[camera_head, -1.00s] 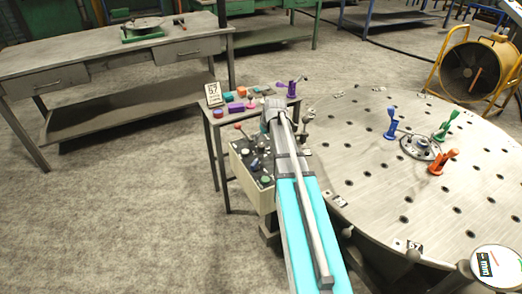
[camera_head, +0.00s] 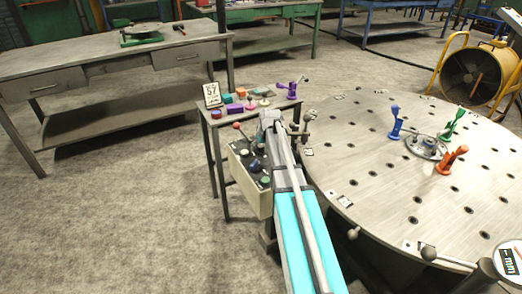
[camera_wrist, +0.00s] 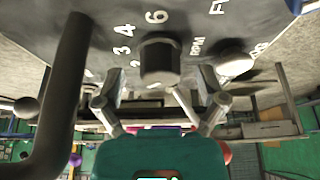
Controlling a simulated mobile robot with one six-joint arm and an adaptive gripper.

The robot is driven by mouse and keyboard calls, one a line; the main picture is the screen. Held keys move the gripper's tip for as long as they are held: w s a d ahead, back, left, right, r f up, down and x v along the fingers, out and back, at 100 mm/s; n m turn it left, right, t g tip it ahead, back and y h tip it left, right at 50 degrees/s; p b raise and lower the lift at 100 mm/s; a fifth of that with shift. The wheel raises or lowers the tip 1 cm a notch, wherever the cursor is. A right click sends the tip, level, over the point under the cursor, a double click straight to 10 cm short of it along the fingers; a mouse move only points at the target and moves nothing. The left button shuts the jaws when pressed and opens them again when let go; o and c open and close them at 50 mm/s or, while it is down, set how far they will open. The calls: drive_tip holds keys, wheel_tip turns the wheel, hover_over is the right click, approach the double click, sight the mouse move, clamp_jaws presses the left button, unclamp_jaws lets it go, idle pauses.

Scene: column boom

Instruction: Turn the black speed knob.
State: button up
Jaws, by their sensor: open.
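The black speed knob (camera_wrist: 160,62) shows at the top centre of the wrist view, on a dark panel with white numbers and the letters RPM. My gripper (camera_wrist: 162,84) is open and empty, with one finger on each side of the knob's line. I see gaps between the knob and both fingers; how far the tips reach along the knob is unclear. In the head view the pale control box (camera_head: 248,190) stands left of my arm; my gripper's tips and the black knob cannot be made out there.
A pale knob (camera_wrist: 235,63) sits right of the black knob. A thick dark bar (camera_wrist: 62,95) crosses the left of the wrist view. A red-tipped lever (camera_head: 237,125) rises from the box. The round perforated table (camera_head: 390,205) lies close on the right; open floor lies left.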

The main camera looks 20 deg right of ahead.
drive_tip(key=shift+w+f, duration=0.1)
drive_tip(key=shift+f, duration=0.1)
drive_tip(key=c, duration=1.2)
